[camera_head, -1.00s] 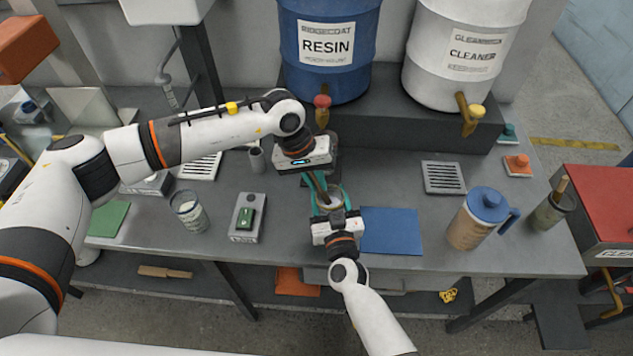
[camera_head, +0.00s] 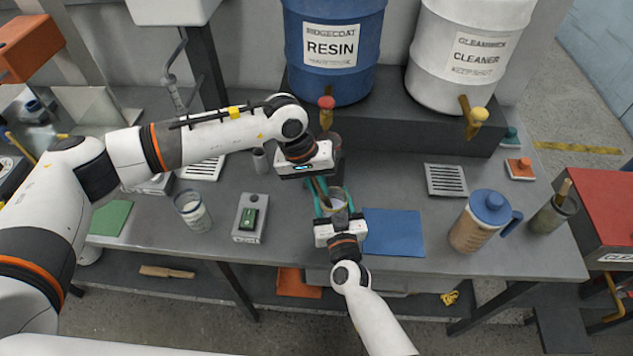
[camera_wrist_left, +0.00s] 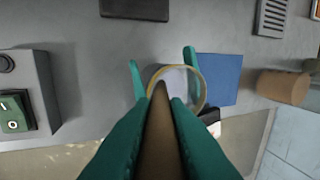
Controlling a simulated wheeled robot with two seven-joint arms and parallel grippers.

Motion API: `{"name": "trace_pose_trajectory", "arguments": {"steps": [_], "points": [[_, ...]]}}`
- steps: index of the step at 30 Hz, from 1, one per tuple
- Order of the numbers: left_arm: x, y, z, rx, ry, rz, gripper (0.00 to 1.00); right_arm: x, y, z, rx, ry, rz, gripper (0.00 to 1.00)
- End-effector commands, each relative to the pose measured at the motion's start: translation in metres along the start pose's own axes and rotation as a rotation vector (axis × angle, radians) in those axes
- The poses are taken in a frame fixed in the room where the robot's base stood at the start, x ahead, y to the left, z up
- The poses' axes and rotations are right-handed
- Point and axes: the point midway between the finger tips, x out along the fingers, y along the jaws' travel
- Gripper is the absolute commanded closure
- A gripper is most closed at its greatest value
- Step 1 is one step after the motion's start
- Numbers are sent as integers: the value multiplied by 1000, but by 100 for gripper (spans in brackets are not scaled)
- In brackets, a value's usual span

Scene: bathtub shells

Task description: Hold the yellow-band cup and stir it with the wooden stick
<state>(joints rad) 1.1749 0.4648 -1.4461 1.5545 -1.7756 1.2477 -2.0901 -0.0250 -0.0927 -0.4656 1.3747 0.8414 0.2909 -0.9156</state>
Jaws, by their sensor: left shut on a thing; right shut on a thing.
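My left gripper (camera_head: 318,186) is shut on the wooden stick (camera_wrist_left: 160,130), which points down from its teal fingers. The stick's lower end is inside the mouth of the yellow-band cup (camera_head: 334,205). In the left wrist view the cup's yellow rim (camera_wrist_left: 201,88) encircles a pale inside, and the stick lies against the left part of the opening. My right gripper (camera_head: 336,208) is shut on the cup, with a teal finger on each side of it. The cup's bottom is hidden by the right gripper.
A blue mat (camera_head: 393,233) lies right of the cup. A switch box (camera_head: 249,218) and a clear cup (camera_head: 193,211) stand to the left. A blue-lidded jug (camera_head: 480,222) and a pot (camera_head: 553,212) stand at right. The resin drum (camera_head: 332,85) is behind.

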Motion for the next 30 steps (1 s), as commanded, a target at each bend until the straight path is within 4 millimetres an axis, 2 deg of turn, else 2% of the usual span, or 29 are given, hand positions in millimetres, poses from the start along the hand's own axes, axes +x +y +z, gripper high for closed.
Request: {"name": "trace_pose_trajectory", "arguments": {"steps": [8, 30], "points": [[-4, 2, 1, -3, -2, 4, 100, 0, -1, 1, 0, -4, -3, 62], [-64, 0, -1, -1, -3, -2, 100, 0, 0, 0, -1, -1, 1, 62]]}}
